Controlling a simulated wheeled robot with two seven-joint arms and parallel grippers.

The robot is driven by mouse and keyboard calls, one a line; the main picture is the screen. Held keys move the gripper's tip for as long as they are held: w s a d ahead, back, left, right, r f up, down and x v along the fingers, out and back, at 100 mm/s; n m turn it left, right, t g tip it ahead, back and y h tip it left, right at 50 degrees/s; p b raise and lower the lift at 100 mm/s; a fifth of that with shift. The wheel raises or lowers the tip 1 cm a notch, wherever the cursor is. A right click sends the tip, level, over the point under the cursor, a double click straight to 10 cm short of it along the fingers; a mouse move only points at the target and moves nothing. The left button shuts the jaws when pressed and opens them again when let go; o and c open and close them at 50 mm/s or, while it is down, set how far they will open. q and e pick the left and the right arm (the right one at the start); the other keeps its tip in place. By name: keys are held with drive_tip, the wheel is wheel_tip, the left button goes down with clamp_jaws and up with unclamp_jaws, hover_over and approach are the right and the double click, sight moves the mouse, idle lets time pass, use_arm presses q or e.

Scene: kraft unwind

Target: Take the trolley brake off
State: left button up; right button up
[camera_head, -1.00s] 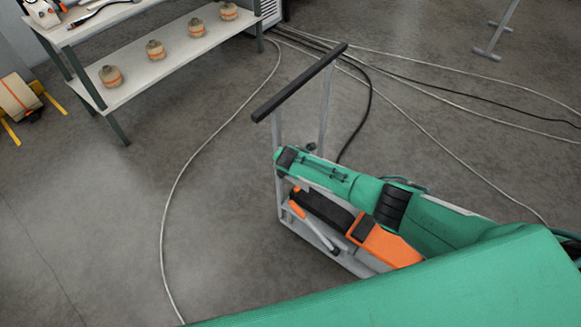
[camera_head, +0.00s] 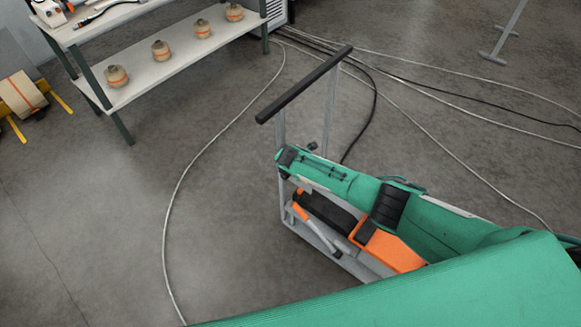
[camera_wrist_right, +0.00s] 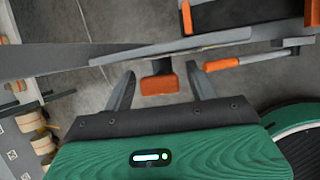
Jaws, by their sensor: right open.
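The trolley is a grey frame (camera_head: 281,205) with a black push bar (camera_head: 305,82), on the floor at the middle right. On its low deck lies a lever with an orange end and a silver shaft (camera_head: 318,236). My right gripper (camera_head: 287,158) reaches over the trolley; its fingers are hidden in the head view. In the right wrist view my right gripper (camera_wrist_right: 163,88) is open, with an orange block (camera_wrist_right: 158,85) showing between the fingertips; I cannot tell if they touch. Just right of it is an orange-gripped silver bar (camera_wrist_right: 222,64). My left gripper is out of view.
An orange and black case (camera_head: 394,248) lies on the trolley deck. A white shelf (camera_head: 180,68) with several tan rolls stands at the back left. Cables (camera_head: 185,175) cross the floor. The floor left of the trolley is otherwise clear.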

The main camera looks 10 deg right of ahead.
drive_tip(key=shift+s+a+r, duration=0.1)
drive_tip(key=shift+s+r, duration=0.1)
drive_tip(key=shift+r, duration=0.3)
drive_tip(key=v, duration=1.2)
drive_tip(key=shift+s+r+p, duration=0.25)
drive_tip(key=shift+s+p, duration=0.05)
drive_tip(key=shift+p, duration=0.05)
drive_tip(key=shift+f, duration=0.1)
drive_tip(key=s+d+f+m+g+y, duration=0.1)
drive_tip(key=s+d+f+m, duration=0.25)
drive_tip(key=s+f, duration=0.5)
drive_tip(key=s+d+f+m, duration=0.2)
drive_tip(key=s+f+m, duration=0.35)
drive_tip(key=f, duration=0.65)
drive_tip(key=s+d+f+m+g+y, duration=0.15)
drive_tip(key=s+f+m, duration=0.25)
drive_tip(key=s+f, duration=0.5)
drive_tip(key=s+d+f+m, duration=0.1)
drive_tip(key=s+f+m, duration=0.2)
drive_tip(key=s, duration=0.8)
drive_tip(key=s+d+f+m+g, duration=0.1)
drive_tip(key=s+f, duration=0.4)
drive_tip(key=s, duration=0.7)
drive_tip(key=s+d+f+m+g+h, duration=0.1)
drive_tip(key=s+d+f+m, duration=0.2)
drive_tip(key=s, duration=0.8)
wheel_tip(320, 180, down, 2)
drive_tip(key=shift+s+f+m, duration=0.1)
drive_tip(key=shift+s+m, duration=0.2)
drive_tip(key=shift+m, duration=0.9)
